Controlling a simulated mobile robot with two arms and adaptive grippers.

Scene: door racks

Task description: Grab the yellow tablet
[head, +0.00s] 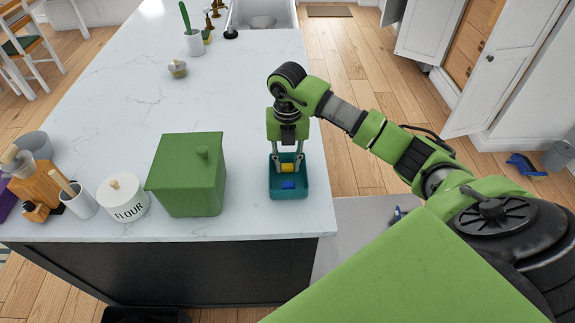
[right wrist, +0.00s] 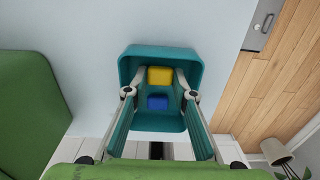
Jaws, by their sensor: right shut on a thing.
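A teal tray (head: 288,194) stands on the white counter near its right edge. In it are a yellow tablet (head: 288,168) and, nearer to me, a blue tablet (head: 288,185). My right gripper (head: 287,166) reaches down into the tray from above. Its fingertips are shut on the yellow tablet, one on each side. The right wrist view shows the yellow tablet (right wrist: 160,76) between the fingertips (right wrist: 161,80) and the blue tablet (right wrist: 157,102) beside it, free of the fingers, inside the tray (right wrist: 140,53). I cannot tell whether the yellow tablet touches the tray floor. My left gripper is not in view.
A green lidded canister (head: 187,180) stands left of the tray, with a flour jar (head: 123,198) and a white cup with a utensil (head: 77,200) further left. A small lidded pot (head: 177,69) stands farther back. The counter's middle is clear.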

